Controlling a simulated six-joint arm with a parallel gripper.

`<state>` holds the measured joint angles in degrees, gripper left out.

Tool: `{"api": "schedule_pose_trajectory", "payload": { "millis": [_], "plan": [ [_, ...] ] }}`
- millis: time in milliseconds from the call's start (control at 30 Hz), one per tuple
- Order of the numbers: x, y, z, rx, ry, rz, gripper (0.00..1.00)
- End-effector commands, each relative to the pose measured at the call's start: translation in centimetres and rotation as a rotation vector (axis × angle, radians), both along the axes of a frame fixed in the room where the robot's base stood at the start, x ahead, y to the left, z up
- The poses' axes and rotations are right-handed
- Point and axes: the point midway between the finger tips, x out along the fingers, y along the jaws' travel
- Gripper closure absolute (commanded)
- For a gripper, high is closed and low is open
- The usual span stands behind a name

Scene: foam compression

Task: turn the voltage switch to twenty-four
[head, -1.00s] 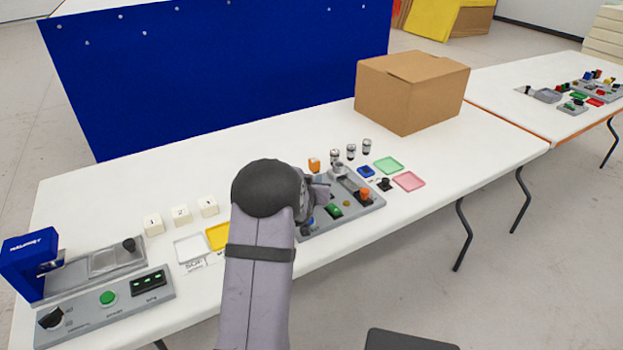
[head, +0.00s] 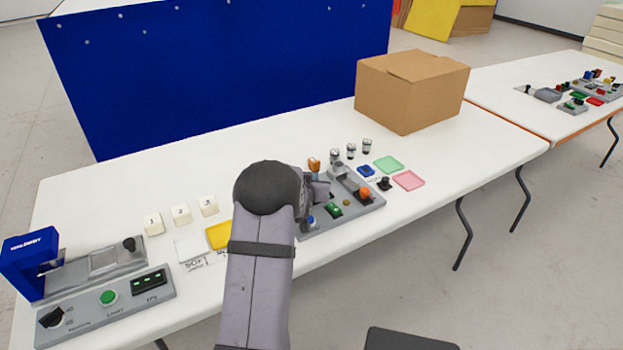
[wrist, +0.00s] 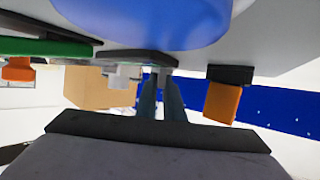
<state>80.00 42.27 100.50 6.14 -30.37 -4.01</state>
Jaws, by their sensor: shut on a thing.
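The grey control panel (head: 368,207) lies on the table, partly covered by my arm in the head view. My gripper (head: 321,190) is at its left part, with the fingertips hard to make out there. In the wrist view, the two fingers of my gripper (wrist: 161,95) are close together, with their tips against a dark fitting (wrist: 140,57) on the panel. I take this for the voltage switch; its grip and markings are hidden, so its setting cannot be read. A grey stub (wrist: 123,75) is just left of the fingers.
A blue knob (wrist: 145,18) is large and near in the wrist view. An orange part (wrist: 222,102) is right of the fingers. The panel also carries a green part (head: 333,209) and an orange knob (head: 365,194). A cardboard box (head: 410,92) stands behind.

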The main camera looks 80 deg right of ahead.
Motion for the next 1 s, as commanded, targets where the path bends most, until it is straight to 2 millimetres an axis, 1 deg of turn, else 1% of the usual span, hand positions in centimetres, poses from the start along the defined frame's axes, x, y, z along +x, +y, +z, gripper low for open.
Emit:
{"api": "schedule_pose_trajectory", "payload": {
  "millis": [367,733,800,833,1000],
  "plan": [
    [0.08,-0.11,0.22,-0.006,-0.002,-0.108,1.00],
    [0.01,-0.06,0.20,-0.004,-0.001,-0.119,1.00],
    [0.01,-0.05,0.21,-0.004,-0.001,-0.119,0.80],
    [0.01,-0.05,0.20,-0.004,-0.001,-0.119,0.73],
    [0.01,-0.01,0.11,-0.002,0.000,-0.118,0.73]
  ]
}}
